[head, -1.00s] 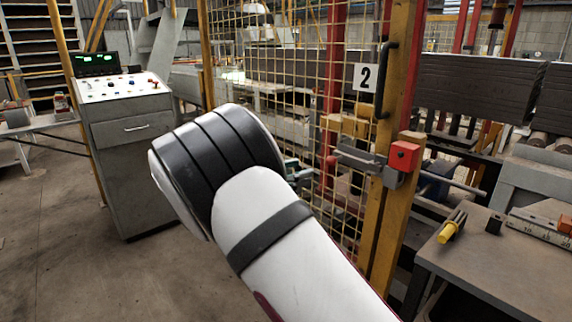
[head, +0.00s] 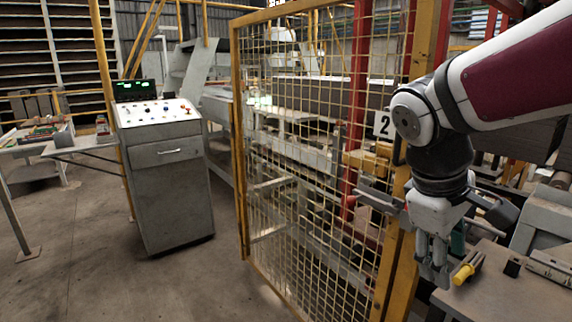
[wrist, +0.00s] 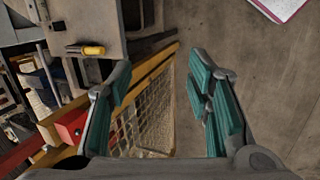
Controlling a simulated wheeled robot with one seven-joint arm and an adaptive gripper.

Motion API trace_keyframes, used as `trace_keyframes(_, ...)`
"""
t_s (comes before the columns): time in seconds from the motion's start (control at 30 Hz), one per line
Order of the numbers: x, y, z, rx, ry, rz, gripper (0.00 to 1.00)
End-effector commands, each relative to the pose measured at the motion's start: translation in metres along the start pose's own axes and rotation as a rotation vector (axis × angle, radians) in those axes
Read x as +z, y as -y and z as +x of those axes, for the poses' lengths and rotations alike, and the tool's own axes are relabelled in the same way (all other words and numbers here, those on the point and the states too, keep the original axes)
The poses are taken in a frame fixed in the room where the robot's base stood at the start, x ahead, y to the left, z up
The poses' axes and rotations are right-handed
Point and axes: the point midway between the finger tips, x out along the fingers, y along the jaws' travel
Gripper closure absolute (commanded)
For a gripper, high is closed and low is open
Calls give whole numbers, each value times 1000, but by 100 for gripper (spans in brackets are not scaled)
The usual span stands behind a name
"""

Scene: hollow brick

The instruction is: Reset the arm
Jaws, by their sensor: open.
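My gripper (head: 434,262) hangs pointing down at the right of the head view, in front of the yellow gate post and beside the workbench. In the wrist view my gripper (wrist: 163,95) shows its two green-padded fingers wide apart, with only floor and mesh gate between and below them. It holds nothing. My arm comes in from the upper right of the head view and bends down at the wrist.
A grey control cabinet (head: 168,190) stands left. A workbench (head: 510,295) at right carries a yellow-handled tool (head: 464,273). Floor at left is clear.

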Motion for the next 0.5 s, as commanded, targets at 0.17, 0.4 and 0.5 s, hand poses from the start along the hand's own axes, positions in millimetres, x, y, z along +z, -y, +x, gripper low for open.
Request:
trace_keyframes(0.17,53,37,-27,-108,-136,225,54)
trace_keyframes(0.4,96,86,-47,-219,-282,490,54)
trace_keyframes(0.5,104,98,-50,-245,-318,561,54)
